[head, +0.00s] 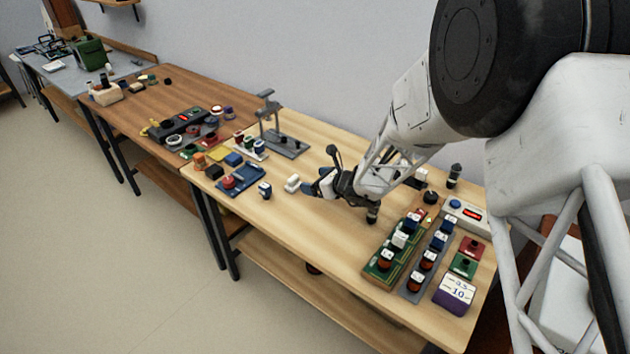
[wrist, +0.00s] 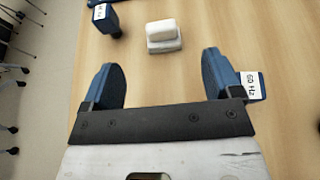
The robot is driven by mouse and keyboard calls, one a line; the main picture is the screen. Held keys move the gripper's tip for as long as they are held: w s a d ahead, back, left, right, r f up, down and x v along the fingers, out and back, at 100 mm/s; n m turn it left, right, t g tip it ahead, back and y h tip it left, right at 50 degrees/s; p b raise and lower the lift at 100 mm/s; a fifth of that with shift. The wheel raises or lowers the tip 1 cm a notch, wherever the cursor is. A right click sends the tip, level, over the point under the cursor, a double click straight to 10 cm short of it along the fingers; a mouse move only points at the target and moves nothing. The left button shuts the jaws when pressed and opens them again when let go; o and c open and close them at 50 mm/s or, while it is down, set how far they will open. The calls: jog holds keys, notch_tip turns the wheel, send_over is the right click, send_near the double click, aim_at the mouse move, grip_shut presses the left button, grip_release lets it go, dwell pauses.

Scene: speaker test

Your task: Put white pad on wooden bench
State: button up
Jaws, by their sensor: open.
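The white pad (wrist: 163,37) is a small white block with a lower step, lying on the light wooden bench (head: 285,228). It shows in the head view (head: 292,184) just left of my gripper. In the wrist view it lies beyond the gap between my blue fingertips, apart from both. My gripper (wrist: 161,72) is open and empty, low over the bench; it also shows in the head view (head: 312,190). A second, browner wooden bench (head: 135,110) adjoins the light one on its far left.
A blue block with a white label (wrist: 104,18) stands left of the pad. Another labelled blue block (wrist: 250,86) is beside my right finger. A grey stand (head: 285,142) is behind, and green and grey racks (head: 373,277) are at right. The bench's front middle is clear.

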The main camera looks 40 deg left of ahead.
dwell(0.7)
jog(key=s+d+r+n+h, duration=0.1)
jog(key=d+r+n, duration=0.2)
jog(key=d+r, duration=0.55)
jog(key=s+d+r+n+h, duration=0.15)
jog(key=d+r+n, duration=0.3)
jog(key=d, duration=0.75)
jog(key=s+d+r+n+h, duration=0.1)
jog(key=d+r+n+h, duration=0.15)
jog(key=d+r, duration=0.65)
jog(key=s+d+r+n+t+h, duration=0.1)
jog(key=s+d+n+h, duration=0.1)
jog(key=s+d, duration=0.5)
jog(key=s+d+r+n+h, duration=0.2)
jog(key=s+d, duration=0.5)
jog(key=d, duration=1)
jog(key=s+d+r+n+t+h, duration=0.1)
jog(key=s+d+r+n+h, duration=0.1)
jog(key=s+d, duration=0.5)
jog(key=d+n+h, duration=0.1)
jog(key=d+h, duration=0.1)
jog(key=d, duration=0.4)
jog(key=shift+s+n+t+h, duration=0.25)
jog(key=shift+n+t+h, duration=0.05)
jog(key=shift+n, duration=0.1)
